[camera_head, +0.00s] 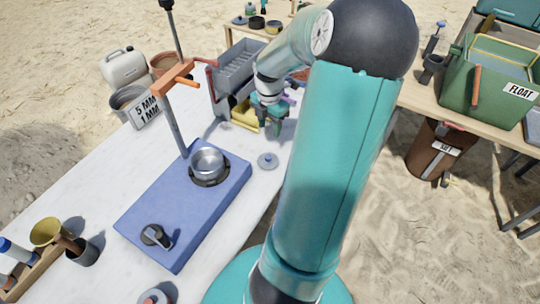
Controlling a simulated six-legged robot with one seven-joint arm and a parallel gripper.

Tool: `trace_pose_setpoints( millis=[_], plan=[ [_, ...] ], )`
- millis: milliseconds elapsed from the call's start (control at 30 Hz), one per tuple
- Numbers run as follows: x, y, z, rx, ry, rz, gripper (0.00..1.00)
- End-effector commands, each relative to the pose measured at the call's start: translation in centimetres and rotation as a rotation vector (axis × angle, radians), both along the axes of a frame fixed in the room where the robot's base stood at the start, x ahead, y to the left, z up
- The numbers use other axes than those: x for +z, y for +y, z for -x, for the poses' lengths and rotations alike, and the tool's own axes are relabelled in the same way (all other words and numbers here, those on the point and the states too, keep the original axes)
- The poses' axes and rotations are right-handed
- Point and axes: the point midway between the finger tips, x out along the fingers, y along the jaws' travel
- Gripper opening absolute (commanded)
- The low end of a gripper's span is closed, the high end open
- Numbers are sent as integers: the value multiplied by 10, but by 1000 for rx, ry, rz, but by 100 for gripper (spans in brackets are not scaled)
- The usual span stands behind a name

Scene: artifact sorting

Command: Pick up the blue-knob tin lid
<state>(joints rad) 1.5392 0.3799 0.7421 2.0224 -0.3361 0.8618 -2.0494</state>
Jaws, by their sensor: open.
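A small round grey lid with a bluish knob (268,160) lies flat on the white table (110,180), just right of the blue box's far corner. It looks like the blue-knob tin lid, though the knob is tiny here. My gripper (274,130) is open, points down and is above and beyond the lid, apart from it. Its fingertips are small and partly merge with the yellow thing behind them. I see nothing held.
The blue box (185,205) bears a metal pot (208,162) and an orange-topped post (172,120). A grey rack (235,70) and a yellow object (244,115) stand beyond. A green FLOAT tub (487,85) is on the right table.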

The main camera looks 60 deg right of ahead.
Motion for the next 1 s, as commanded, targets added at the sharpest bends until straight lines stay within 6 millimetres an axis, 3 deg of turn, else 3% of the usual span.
trace_pose_setpoints(
  millis=[167, 433, 667, 1000],
  plan=[
    [-21, 5, 2, 4, 1, -4, 47],
    [-72, 7, 2, 3, 1, -3, 47],
    [-90, 6, 1, 1, 0, 0, 47],
    [-135, 5, -2, 0, -1, 0, 47]
  ],
)
